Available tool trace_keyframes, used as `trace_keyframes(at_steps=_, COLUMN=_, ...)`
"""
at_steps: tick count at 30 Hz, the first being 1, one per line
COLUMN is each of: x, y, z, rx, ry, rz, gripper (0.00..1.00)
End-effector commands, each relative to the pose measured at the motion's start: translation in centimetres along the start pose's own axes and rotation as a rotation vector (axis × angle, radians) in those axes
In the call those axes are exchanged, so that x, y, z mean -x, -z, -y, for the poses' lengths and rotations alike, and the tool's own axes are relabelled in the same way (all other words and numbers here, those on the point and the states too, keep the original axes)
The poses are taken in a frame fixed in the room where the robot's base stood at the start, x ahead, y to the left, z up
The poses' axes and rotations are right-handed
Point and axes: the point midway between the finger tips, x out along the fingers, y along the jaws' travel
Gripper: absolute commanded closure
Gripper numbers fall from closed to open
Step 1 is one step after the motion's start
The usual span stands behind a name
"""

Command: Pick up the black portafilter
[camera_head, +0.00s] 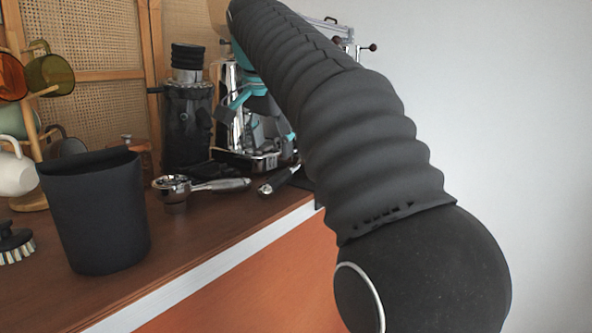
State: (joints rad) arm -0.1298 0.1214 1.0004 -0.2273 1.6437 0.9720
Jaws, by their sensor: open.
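A portafilter with a black handle (281,179) lies on the brown counter near its right edge. Its handle end points to the front left, and the rest runs behind my arm, so its head is hidden. A second portafilter (176,187) with a metal basket and a grey handle lies just to its left. My gripper (250,112), black with teal parts, is open and hangs in front of the coffee machine, above and behind the black handle. It looks empty and apart from the handle. My arm covers part of it.
A black bin (95,210) stands at the front left, with a brush (15,242) beside it. A dark grinder (187,120) and a chrome coffee machine (262,158) stand behind. Mugs hang on a rack at the far left. The counter edge (220,262) drops off at the right.

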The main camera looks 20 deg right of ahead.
Motion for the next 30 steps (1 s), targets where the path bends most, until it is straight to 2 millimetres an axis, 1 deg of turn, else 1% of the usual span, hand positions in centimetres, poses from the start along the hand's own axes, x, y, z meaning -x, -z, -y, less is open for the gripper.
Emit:
trace_keyframes(at_steps=1, x=-1.0, y=0.0, z=-0.1, rx=-0.001, ry=-0.003, rz=0.001, gripper=0.39)
trace_keyframes(at_steps=3, x=-2.1, y=0.0, z=-0.1, rx=-0.001, ry=-0.003, rz=0.001, gripper=0.39)
trace_keyframes(at_steps=6, x=-3.5, y=0.0, z=-0.1, rx=0.0, ry=-0.001, rz=0.001, gripper=0.39)
trace_keyframes(at_steps=14, x=-5.2, y=-0.1, z=0.0, rx=0.001, ry=0.0, rz=0.001, gripper=0.39)
trace_keyframes(at_steps=22, x=-8.8, y=-0.1, z=0.1, rx=0.0, ry=-0.001, rz=0.001, gripper=0.39)
trace_keyframes(at_steps=25, x=-9.6, y=-0.1, z=0.1, rx=0.0, ry=0.0, rz=0.001, gripper=0.39)
trace_keyframes(at_steps=30, x=-9.8, y=-0.1, z=0.2, rx=0.001, ry=0.001, rz=0.0, gripper=0.39)
